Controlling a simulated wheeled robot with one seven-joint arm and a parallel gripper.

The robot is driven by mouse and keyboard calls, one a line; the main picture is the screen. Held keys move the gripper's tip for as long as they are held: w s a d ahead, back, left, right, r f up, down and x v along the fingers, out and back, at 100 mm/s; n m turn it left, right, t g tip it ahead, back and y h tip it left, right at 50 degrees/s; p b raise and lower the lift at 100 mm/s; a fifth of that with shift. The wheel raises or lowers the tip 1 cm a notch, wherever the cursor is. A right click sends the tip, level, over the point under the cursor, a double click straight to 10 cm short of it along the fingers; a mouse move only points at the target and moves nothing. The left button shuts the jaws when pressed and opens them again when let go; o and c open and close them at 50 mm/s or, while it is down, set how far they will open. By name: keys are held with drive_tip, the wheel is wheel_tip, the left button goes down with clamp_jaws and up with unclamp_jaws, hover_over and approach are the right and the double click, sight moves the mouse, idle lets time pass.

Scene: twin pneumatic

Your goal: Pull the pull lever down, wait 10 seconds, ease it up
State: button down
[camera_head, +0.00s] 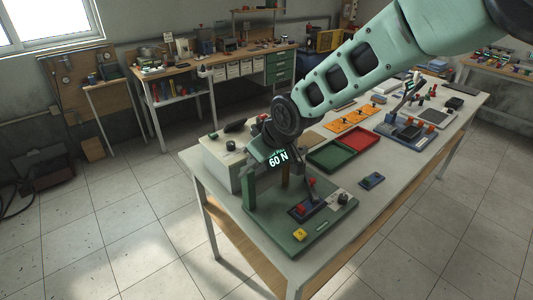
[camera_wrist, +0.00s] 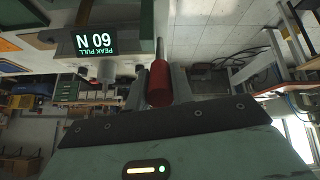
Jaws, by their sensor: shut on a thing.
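The pull lever's red handle (camera_wrist: 159,84) lies between the two grey fingers of my gripper (camera_wrist: 161,92) in the wrist view. My gripper is shut on it. That view is upside down, and the lever's far end is partly hidden. A dark display (camera_wrist: 97,42) beside the handle reads "PEAK PULL 60 N". The display (camera_head: 277,157) also shows in the head view, above a green base plate (camera_head: 262,226) on the table. There my wrist and hand cover the handle, so its height cannot be told.
Open floor (camera_head: 120,210) is at left.

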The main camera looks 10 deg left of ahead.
drive_tip(key=shift+w+a+r+g+h+p, duration=0.3)
drive_tip(key=shift+a+h, duration=0.05)
drive_tip(key=shift+h, duration=0.05)
drive_tip(key=c, duration=1.2)
unclamp_jaws()
drive_tip(key=b+v, duration=0.6)
drive_tip(key=v, duration=1.1)
drive_tip(key=shift+d+b, duration=0.15)
drive_tip(key=shift+b, duration=0.15)
drive_tip(key=shift+r, duration=0.1)
